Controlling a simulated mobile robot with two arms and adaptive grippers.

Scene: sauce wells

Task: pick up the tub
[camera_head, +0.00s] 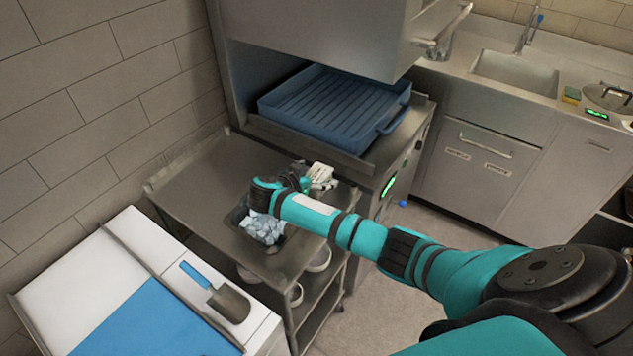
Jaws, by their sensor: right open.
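A small dark tub (234,219) with pale bluish-white lumps in it sits on the steel side table, at the middle of the head view. My right arm reaches in from the right, and its wrist covers the tub's far edge. My right gripper (319,178) is a small grey-white shape just right of and behind the tub. It is open and seems apart from the tub. Its fingertips are too small to make out well. My left gripper is not in view.
The steel table (205,176) has free room to the left. A blue rack (335,105) sits under the raised hood behind. At front left is a white counter with a blue panel (150,322) and a scoop (228,301). Bowls stand on the shelf below. A sink (513,82) is at back right.

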